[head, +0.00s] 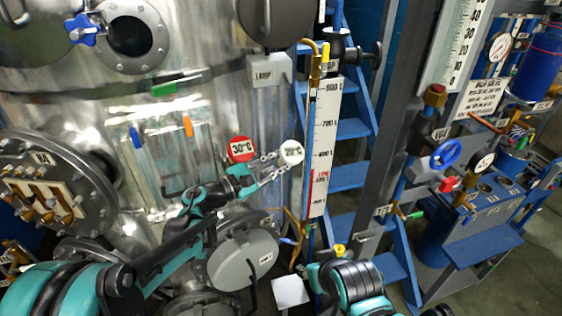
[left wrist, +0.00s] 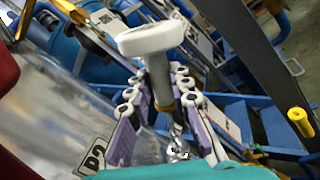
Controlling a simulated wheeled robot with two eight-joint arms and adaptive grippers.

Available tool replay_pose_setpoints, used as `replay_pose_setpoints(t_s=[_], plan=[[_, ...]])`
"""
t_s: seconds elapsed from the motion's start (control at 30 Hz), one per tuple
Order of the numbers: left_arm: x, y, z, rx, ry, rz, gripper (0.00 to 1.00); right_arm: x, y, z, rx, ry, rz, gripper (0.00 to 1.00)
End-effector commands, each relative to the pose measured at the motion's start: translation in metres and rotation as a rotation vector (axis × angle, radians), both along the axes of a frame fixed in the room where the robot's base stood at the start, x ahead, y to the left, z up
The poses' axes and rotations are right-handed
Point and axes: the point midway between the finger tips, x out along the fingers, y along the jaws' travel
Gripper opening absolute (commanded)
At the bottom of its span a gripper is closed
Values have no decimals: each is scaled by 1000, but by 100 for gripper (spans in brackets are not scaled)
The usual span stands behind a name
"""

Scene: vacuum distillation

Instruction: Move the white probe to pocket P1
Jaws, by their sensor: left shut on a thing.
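The white probe (head: 291,152) has a round white head reading about 20°C in the head view, in front of the steel vessel's right side. My left gripper (head: 274,165) reaches it from the left and is shut on it. In the left wrist view the white head (left wrist: 158,38) is tilted and seen nearly edge-on, and its stem runs down between the fingers (left wrist: 163,85). The stem's lower end is hard to make out. A P2 label (left wrist: 93,155) shows on the metal below left of the fingers. I cannot read a P1 label. My right gripper is out of view.
A red 30°C probe (head: 241,149) stands just left of my left gripper. Blue (head: 135,137) and orange (head: 188,126) handles sit farther left. A white level scale (head: 322,145) and blue stairs (head: 350,177) stand to the right. A round grey cover (head: 243,262) lies below.

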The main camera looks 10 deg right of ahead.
Motion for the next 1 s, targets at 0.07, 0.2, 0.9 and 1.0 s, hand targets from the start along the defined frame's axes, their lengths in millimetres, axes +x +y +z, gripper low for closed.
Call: replay_pose_setpoints(t_s=[0.07, 0.2, 0.9, 1.0], plan=[[1, 0, -1, 0, 0, 0, 0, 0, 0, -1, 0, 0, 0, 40], [3, 1, -4, -1, 0, 1, 0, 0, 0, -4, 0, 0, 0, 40], [13, 4, -19, -1, 0, 1, 0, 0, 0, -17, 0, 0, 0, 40], [14, 4, -21, -1, 0, 1, 0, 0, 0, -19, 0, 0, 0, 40]])
